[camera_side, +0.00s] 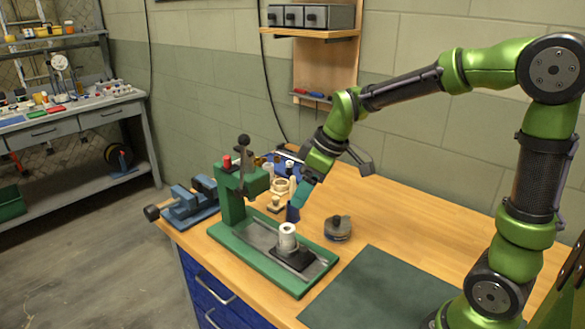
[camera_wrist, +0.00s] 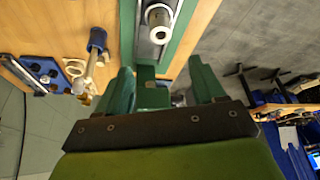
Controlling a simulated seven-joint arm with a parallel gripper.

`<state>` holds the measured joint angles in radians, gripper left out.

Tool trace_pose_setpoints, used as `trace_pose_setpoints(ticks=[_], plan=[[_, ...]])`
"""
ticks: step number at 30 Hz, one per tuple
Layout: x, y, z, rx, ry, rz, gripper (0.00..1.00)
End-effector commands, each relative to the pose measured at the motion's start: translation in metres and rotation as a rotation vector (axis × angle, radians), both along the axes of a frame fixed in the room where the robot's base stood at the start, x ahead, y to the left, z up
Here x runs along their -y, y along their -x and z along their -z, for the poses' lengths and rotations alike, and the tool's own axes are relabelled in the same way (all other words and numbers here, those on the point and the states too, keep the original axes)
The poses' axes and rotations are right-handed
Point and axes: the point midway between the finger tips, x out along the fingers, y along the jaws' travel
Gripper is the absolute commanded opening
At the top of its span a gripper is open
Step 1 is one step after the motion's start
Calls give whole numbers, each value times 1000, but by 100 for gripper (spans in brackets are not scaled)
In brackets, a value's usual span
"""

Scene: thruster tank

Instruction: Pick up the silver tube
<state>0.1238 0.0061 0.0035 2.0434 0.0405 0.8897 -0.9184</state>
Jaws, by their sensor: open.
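The silver tube (camera_side: 288,237) stands upright on a black block on the bed of a green press (camera_side: 232,205). In the wrist view the tube (camera_wrist: 158,17) shows near the top edge as a pale round end. My gripper (camera_side: 296,204) points down, a little above and behind the tube in the side view, apart from it. In the wrist view its two teal fingers (camera_wrist: 163,82) are spread wide with no tube between them. Part of the green press shows beyond the gap between them.
A blue vise (camera_side: 190,203) sits left of the press. A round grey metal part (camera_side: 338,228) lies to the right. Small pale parts (camera_side: 280,188) and a blue tray (camera_side: 288,164) are behind. A dark green mat (camera_side: 380,290) covers the front right; wood right of the grey part is clear.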

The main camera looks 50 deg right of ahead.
Motion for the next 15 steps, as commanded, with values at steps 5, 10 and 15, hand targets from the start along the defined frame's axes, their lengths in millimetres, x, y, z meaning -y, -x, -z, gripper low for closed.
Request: trace_pose_setpoints(ticks=[5, 10, 15], plan=[[-7, -12, 39, -9, -2, 0, 69], [-12, -25, 70, -6, -1, 1, 69], [-14, -32, 87, -3, -2, 3, 69]])
